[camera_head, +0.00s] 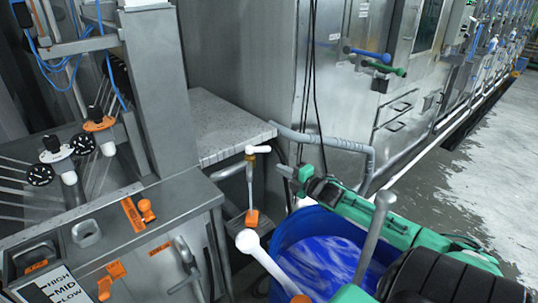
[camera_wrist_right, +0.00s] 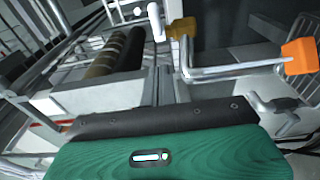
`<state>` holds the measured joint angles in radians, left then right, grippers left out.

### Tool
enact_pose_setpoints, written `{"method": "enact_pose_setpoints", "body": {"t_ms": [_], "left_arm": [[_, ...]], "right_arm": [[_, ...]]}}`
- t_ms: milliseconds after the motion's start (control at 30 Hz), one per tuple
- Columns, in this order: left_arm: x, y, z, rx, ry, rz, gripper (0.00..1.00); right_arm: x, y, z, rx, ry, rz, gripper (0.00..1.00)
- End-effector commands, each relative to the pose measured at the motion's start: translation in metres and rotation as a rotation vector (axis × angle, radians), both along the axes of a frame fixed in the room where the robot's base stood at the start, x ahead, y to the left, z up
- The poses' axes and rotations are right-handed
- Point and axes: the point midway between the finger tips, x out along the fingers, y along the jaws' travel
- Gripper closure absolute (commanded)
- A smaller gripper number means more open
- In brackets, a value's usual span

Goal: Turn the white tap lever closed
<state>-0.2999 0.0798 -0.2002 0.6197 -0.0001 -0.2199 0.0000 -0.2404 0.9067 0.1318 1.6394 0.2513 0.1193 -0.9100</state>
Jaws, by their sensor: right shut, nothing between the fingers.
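The white tap lever (camera_head: 259,149) sits on a brass valve (camera_head: 250,158) at the top of a bent metal pipe, near the middle of the head view. It lies about level, its long end pointing right. My right gripper (camera_head: 281,170) comes in from the right, shut and empty, its tip just right of and below the lever, with a small gap seen. In the wrist view the white lever (camera_wrist_right: 155,21) and brass valve (camera_wrist_right: 181,28) show ahead of the closed fingers (camera_wrist_right: 166,84). I cannot tell whether the fingers touch the lever. My left gripper is not in view.
A blue barrel (camera_head: 279,239) of blue liquid stands below my right arm. Wet floor (camera_head: 480,170) is clear at right.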

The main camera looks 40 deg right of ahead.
Motion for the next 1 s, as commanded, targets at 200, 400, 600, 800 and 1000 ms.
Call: {"method": "enact_pose_setpoints", "body": {"t_ms": [200, 400, 600, 800, 1000], "left_arm": [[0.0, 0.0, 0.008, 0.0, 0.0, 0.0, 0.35], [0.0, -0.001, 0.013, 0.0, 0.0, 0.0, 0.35], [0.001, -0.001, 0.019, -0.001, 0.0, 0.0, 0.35], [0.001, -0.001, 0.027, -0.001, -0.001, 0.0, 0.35], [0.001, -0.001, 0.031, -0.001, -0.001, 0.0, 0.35]], "right_arm": [[0.025, 0.001, 0.003, 0.001, -0.003, -0.001, 1.0], [0.046, 0.002, 0.003, 0.0, -0.003, 0.0, 1.0], [0.067, 0.003, 0.003, 0.002, -0.002, 0.0, 1.0], [0.083, -0.012, 0.003, -0.002, 0.0, -0.001, 1.0], [0.093, -0.02, 0.001, 0.0, 0.0, 0.0, 1.0]]}}
